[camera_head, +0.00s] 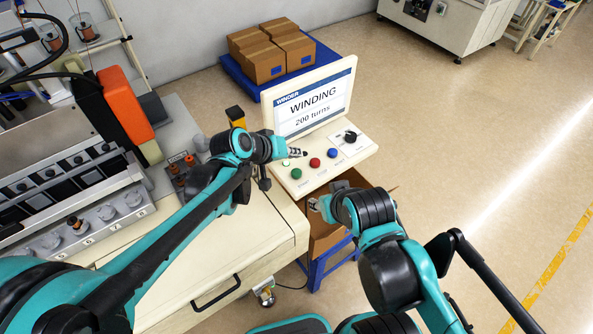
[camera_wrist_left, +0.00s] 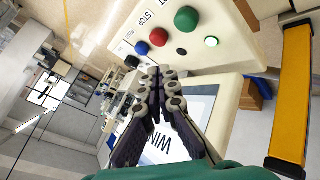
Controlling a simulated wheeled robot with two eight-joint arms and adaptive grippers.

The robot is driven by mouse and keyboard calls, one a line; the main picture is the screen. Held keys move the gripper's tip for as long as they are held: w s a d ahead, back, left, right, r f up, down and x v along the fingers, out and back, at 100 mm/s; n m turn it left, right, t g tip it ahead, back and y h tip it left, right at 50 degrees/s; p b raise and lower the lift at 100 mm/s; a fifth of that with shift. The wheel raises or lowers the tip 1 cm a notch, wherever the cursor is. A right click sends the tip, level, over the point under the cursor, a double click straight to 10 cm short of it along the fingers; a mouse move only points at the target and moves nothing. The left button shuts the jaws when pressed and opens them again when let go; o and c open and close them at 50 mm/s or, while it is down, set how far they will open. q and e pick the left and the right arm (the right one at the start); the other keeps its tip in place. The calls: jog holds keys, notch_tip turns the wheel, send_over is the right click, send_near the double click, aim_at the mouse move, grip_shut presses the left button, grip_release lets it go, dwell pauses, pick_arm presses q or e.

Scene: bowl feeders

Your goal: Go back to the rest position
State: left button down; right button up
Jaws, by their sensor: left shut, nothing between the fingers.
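My left gripper (camera_head: 303,153) is shut and empty. In the head view it is above the winder's control panel (camera_head: 343,166), in front of the screen (camera_head: 310,105) that reads "WINDING 200 turns". In the left wrist view its closed fingers (camera_wrist_left: 155,78) point towards the panel, and I see no contact with a button. The green button (camera_head: 296,174), red button (camera_head: 315,162) and blue button (camera_head: 332,153) are near it; a lit white one (camera_wrist_left: 211,41) shows too. My right gripper (camera_head: 318,205) is small and partly hidden by its wrist, over the cardboard box below the panel.
An open cardboard box (camera_head: 325,236) sits on a blue stand (camera_head: 318,272) below the panel. The winding machine (camera_head: 70,180) and its cream cabinet (camera_head: 255,220) fill the left. Closed boxes (camera_head: 270,55) stand on a blue pallet behind.

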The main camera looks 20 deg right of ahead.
dwell(0.3)
pick_arm(q)
jog(key=s+a+f+n+y+b, duration=0.1)
jog(key=s+a+f+b, duration=0.4)
jog(key=a, duration=0.5)
jog(key=s+a+f+t+y+b, duration=0.1)
jog(key=s+a+f+y+b, duration=0.3)
jog(key=a, duration=0.7)
jog(key=s+a+f+n+t+y+b, duration=0.1)
jog(key=s+a+f+y+b, duration=0.1)
jog(key=s+a+f+b, duration=0.5)
jog(key=shift+s+a+f+n+y+b, duration=0.1)
jog(key=shift+a+f+y+b, duration=0.15)
jog(key=shift+a, duration=0.45)
jog(key=shift+s+a+f+n+b, duration=0.15)
jog(key=shift+a+b, duration=0.15)
jog(key=shift+a, duration=0.35)
jog(key=shift+s+a+f+n+y+b, duration=0.1)
jog(key=shift+a+f+y+b, duration=0.15)
jog(key=shift+a, duration=0.45)
dwell(1.0)
